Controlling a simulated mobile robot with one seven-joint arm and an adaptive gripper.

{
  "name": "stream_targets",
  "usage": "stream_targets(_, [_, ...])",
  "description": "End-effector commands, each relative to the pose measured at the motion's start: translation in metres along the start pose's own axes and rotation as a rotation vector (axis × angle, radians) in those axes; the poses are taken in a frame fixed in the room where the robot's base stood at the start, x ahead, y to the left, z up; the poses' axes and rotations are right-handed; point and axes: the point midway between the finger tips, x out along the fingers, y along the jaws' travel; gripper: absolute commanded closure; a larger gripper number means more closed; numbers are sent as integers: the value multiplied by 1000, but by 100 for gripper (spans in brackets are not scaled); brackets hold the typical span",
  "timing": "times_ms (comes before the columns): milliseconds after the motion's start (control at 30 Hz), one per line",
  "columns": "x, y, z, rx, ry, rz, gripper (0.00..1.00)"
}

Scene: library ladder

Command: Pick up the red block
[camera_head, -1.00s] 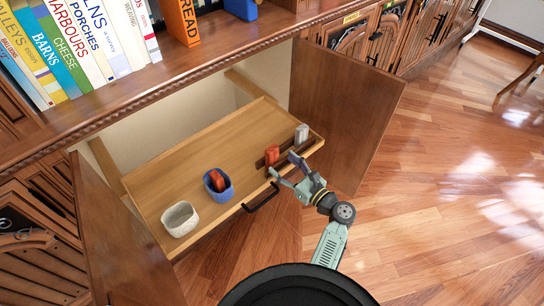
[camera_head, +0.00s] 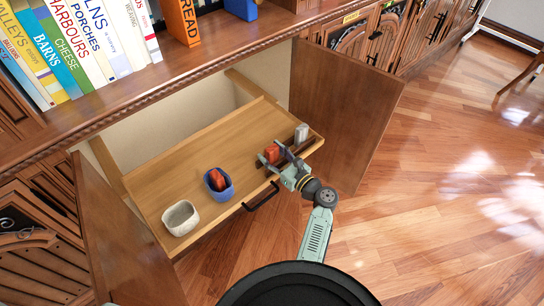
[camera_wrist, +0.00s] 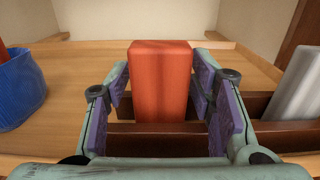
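A red block (camera_wrist: 160,82) stands upright in a dark brown rack (camera_wrist: 165,138) in the wrist view, between the two fingers of my gripper (camera_wrist: 165,105). Small gaps seem to show beside the block, so the fingers are around it and not closed on it. In the head view the red block (camera_head: 272,153) is at the right end of the pulled-out wooden drawer, with my gripper (camera_head: 273,157) at it. Another red block (camera_head: 218,179) lies in a blue bowl (camera_head: 226,190) on the drawer; the bowl's edge also shows in the wrist view (camera_wrist: 20,95).
A grey-white block (camera_head: 301,133) stands in the rack close right of my gripper. A whitish bowl (camera_head: 181,218) sits at the drawer's left. Open cabinet doors (camera_head: 345,110) flank the drawer (camera_head: 195,150), and a black handle (camera_head: 260,197) juts from its front.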

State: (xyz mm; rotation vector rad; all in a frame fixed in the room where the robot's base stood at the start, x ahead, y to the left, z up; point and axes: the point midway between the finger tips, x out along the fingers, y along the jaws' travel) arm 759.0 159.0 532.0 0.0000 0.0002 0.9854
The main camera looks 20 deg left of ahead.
Motion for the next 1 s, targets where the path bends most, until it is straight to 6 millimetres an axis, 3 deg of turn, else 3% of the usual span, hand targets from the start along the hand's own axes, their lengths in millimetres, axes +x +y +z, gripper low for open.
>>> stream_targets(567, [0, 0, 0, 0, 0, 0, 91])
stream_targets(1000, [0, 0, 10, 0, 0, 0, 92])
